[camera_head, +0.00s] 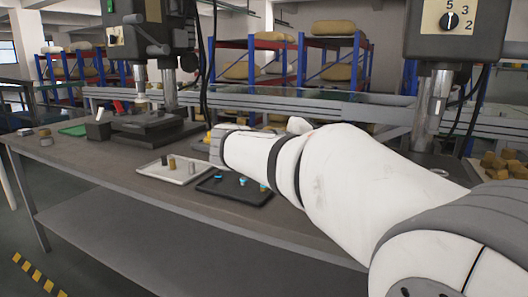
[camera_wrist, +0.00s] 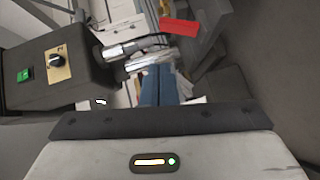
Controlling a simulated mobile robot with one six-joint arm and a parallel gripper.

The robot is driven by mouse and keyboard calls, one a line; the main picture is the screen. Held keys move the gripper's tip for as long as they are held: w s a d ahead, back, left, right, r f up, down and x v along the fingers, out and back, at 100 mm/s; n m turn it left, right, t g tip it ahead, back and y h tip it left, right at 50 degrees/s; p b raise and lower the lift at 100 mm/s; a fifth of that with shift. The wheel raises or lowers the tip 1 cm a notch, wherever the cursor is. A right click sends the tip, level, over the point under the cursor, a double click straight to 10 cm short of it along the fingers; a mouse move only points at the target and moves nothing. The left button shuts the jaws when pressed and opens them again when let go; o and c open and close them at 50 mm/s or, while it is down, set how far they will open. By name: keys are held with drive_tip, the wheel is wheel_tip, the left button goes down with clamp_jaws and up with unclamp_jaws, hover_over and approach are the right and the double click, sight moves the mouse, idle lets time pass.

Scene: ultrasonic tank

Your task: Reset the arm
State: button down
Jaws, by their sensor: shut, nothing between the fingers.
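My white arm (camera_head: 330,180) reaches from the lower right of the head view out over the workbench. Its far end is near the trays, and the fingers cannot be made out there. A machine head (camera_wrist: 60,75) with a green switch and a dial is to the left of the fingers in the wrist view. A red piece (camera_wrist: 194,24) is at the upper right there.
On the workbench (camera_head: 100,170), a pale tray (camera_head: 150,171) holds small cylinders and a black tray (camera_head: 236,197) holds small coloured parts. A drill-like machine (camera_head: 150,128) stands at left, another machine head (camera_head: 466,35) at right. Brown blocks (camera_head: 500,163) sit at the right edge.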

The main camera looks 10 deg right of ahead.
drive_tip(key=s+a+r+t+y+p, duration=0.1)
drive_tip(key=s+a+y+p, duration=1)
drive_tip(key=p, duration=1.9)
drive_tip(key=s+y, duration=0.3)
drive_tip(key=y, duration=0.2)
drive_tip(key=shift+s+a+r+n, duration=0.2)
drive_tip(key=shift+a+n, duration=0.1)
drive_tip(key=shift+a, duration=0.1)
